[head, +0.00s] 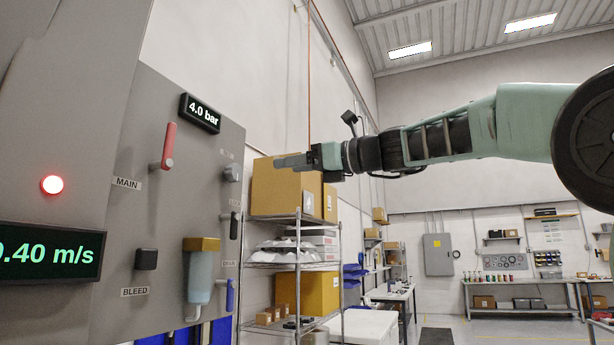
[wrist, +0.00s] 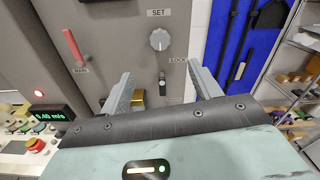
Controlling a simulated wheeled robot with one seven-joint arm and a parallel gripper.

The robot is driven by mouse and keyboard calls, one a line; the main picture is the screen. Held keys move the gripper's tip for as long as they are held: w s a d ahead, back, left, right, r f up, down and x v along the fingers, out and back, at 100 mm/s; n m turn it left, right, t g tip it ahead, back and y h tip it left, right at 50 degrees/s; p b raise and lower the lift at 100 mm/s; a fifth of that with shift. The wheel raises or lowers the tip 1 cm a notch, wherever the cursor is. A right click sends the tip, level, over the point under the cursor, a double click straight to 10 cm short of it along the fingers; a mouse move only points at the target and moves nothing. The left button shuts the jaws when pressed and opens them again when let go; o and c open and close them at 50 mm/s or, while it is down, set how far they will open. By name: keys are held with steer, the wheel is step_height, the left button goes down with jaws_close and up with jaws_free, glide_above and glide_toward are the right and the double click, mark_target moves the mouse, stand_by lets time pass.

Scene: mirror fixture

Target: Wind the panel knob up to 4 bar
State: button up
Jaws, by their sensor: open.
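The panel knob (wrist: 159,40) is a round pale grey dial under the SET label in the wrist view. In the head view it is small and seen side-on (head: 231,173) near the panel's right edge. The pressure display (head: 200,113) at the panel's top reads 4.0 bar. My gripper (wrist: 161,71) is open and empty, its two fingers spread wide and pointing at the panel, with the knob beyond and between them. In the head view my gripper (head: 279,162) stands to the right of the panel, clear of the knob. The knob's exact angle is hard to read.
A small dark LOCK lever (wrist: 162,78) sits just below the knob. The red MAIN lever (head: 168,146) and black BLEED knob (head: 146,259) are further left. A blue handle (head: 230,295) is lower down. A wire shelf with boxes (head: 307,293) stands behind my gripper.

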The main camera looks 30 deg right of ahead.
steer(key=shift+v, duration=1.15)
steer(key=s+a+f+n+g+h+b, duration=0.15)
steer(key=a+f+n+g, duration=0.35)
steer(key=f, duration=0.7)
steer(key=s+a+f+n+g+b, duration=0.15)
steer(key=a+f+n, duration=0.35)
steer(key=f, duration=0.6)
steer(key=s+a+f+n+g+h+b, duration=0.1)
steer(key=s+a+f+n+g, duration=0.15)
steer(key=a+f, duration=0.7)
steer(key=s+d+f+n+g+h+b, duration=0.1)
steer(key=s+f+n+g+h, duration=0.1)
steer(key=s+f+n, duration=0.9)
steer(key=s+d+f+n+g+h+b, duration=0.2)
steer(key=s+f+n+h, duration=0.3)
steer(key=s+f+n, duration=0.6)
step_height(320, 180, down, 9)
steer(key=shift+s+r+g, duration=0.1)
steer(key=shift+s+g, duration=0.5)
steer(key=shift+g, duration=0.2)
